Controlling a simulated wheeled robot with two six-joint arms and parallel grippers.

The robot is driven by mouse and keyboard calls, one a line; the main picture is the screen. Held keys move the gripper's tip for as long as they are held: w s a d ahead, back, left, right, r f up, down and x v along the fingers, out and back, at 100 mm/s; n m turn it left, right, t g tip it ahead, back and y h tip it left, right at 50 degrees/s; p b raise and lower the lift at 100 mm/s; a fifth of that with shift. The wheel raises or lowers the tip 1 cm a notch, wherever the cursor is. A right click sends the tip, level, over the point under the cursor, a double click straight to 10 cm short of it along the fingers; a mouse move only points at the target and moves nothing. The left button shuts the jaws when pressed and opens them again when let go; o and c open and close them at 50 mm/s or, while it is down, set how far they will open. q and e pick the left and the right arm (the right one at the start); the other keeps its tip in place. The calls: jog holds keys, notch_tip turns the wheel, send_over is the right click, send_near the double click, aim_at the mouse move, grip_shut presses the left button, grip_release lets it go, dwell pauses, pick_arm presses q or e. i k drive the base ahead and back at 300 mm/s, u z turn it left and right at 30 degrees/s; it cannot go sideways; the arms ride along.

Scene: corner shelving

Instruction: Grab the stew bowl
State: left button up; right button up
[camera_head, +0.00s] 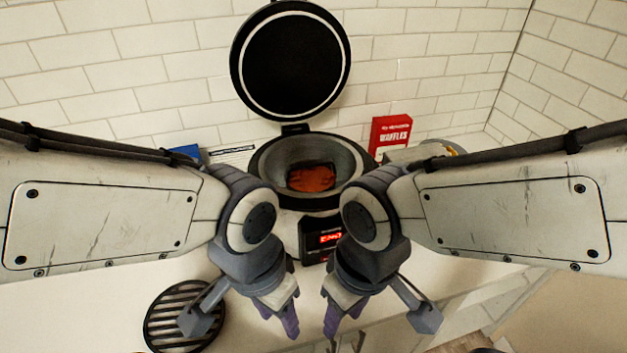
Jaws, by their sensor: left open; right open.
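A round dark cooker (268,157) stands at the back centre against the tiled wall, its black lid (290,62) raised. Inside its grey bowl-shaped interior lies an orange-red food mass (311,178), which may be stew. I cannot tell whether this is a separate bowl. Another rounded container (437,150) shows partly behind my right arm; its contents are unclear. My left gripper (284,315) and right gripper (340,317) are both open and empty. They sit side by side in front of the cooker, nearer to me, apart from it.
A red waffles box (390,134) stands right of the cooker. A blue item (186,151) and a white printed item (231,154) are partly hidden at left. A black round grate (167,319) lies at front left. Bare white counter (80,310) shows at left.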

aim_at(308, 175)
jog(key=k, duration=0.5)
jog(key=u, duration=1.05)
jog(key=i, duration=0.65)
jog(key=z, duration=1.3)
